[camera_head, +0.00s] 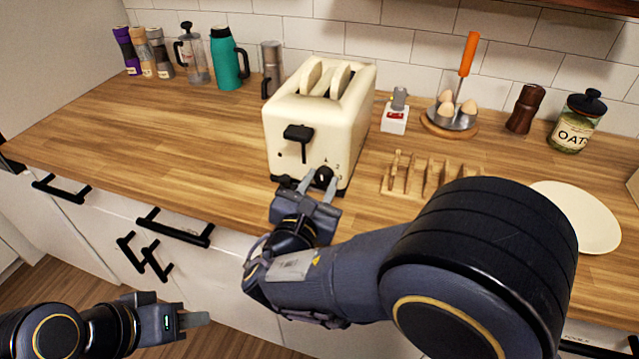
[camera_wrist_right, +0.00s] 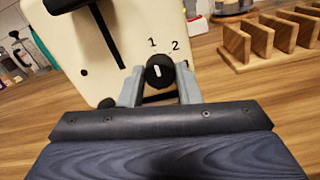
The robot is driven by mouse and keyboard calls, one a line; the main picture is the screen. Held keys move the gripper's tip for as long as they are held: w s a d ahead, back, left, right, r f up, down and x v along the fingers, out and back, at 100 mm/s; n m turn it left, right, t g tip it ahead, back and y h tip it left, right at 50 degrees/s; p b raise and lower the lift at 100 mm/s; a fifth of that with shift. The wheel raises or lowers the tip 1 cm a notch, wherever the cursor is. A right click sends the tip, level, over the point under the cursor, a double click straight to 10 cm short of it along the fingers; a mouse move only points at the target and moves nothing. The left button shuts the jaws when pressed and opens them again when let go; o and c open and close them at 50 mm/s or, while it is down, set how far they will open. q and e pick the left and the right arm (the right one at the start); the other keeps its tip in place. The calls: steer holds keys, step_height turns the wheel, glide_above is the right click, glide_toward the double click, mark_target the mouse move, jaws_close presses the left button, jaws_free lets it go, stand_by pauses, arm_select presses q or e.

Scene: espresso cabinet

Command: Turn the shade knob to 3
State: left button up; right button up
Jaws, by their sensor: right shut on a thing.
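The cream toaster (camera_head: 325,110) stands on the counter with two bread slices in its top. Its black shade knob (camera_wrist_right: 160,72) is low on the front face. The numbers 1 and 2 are printed above the knob in the right wrist view; a 3 is not clear there. The knob's white mark points roughly up, near the 1 and 2. My right gripper (camera_wrist_right: 160,88) is shut on the knob, one finger on each side. My left gripper (camera_head: 195,320) is low in front of the drawers, away from the toaster; its finger opening cannot be made out.
A wooden toast rack (camera_head: 430,180) and a white plate (camera_head: 577,215) lie to the right. A small red-and-white device (camera_head: 394,118) and an egg stand (camera_head: 451,120) are behind. A teal jug (camera_head: 228,58) stands at the back left.

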steer(key=shift+f+m+b, duration=0.2)
steer(key=shift+m+b, duration=0.3)
steer(key=shift+b, duration=0.25)
steer(key=m+b, duration=0.2)
steer(key=b, duration=0.2)
steer(key=m+b, duration=0.3)
steer(key=b, duration=0.1)
steer(key=m+b, duration=0.3)
steer(key=b, duration=0.1)
steer(key=shift+d+f, duration=0.1)
steer(key=shift+f, duration=0.2)
steer(key=m+b, duration=0.9)
steer(key=b, duration=0.2)
steer(key=shift+r, duration=0.1)
steer(key=shift+r+m+b, duration=0.15)
steer(key=shift+m+b, duration=0.85)
steer(key=shift+b, duration=0.25)
steer(key=o, duration=1)
steer(key=shift+r, duration=0.1)
steer(key=shift+s, duration=0.15)
